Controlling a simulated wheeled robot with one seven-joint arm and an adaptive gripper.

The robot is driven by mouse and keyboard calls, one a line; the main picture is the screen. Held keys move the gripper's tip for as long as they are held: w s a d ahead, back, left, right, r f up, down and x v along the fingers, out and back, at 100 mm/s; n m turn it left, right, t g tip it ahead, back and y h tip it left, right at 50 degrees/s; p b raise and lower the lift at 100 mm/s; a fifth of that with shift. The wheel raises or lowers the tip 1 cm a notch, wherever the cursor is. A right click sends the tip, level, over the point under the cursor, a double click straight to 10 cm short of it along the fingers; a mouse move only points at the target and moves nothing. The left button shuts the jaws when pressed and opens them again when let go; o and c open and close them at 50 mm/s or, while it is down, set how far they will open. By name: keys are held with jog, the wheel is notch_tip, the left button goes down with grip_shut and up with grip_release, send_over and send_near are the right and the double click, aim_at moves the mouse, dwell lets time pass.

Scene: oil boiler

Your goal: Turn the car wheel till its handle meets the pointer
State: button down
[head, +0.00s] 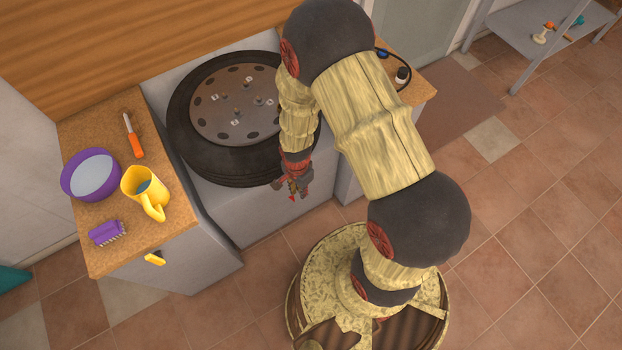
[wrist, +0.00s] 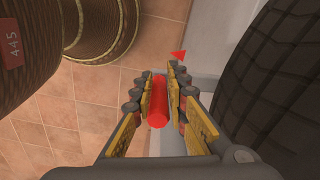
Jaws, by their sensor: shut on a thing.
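The car wheel (head: 186,140), a dark tyre with a grey-brown disc, lies flat in a grey recess between two counters. Its tread fills the right side of the wrist view (wrist: 275,90). My gripper (head: 291,187) is at the wheel's front right edge. In the wrist view my gripper (wrist: 161,80) is shut on the red cylindrical handle (wrist: 157,112), which lies between its yellow-padded fingers. The red triangular pointer (wrist: 178,55) shows just beyond the fingertips, slightly right, with a small gap in the picture. My gripper hides most of the handle in the head view.
The left counter (head: 80,140) holds a purple bowl (head: 91,174), a yellow mug (head: 145,190), an orange-handled tool (head: 134,140) and a purple brush (head: 107,233). Tiled floor is clear at right.

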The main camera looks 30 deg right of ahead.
jog(key=shift+s+a, duration=0.1)
jog(key=shift+a, duration=0.65)
jog(key=c, duration=1.7)
grip_release()
jog(key=shift+o, duration=0.2)
notch_tip(320, 180, up, 12)
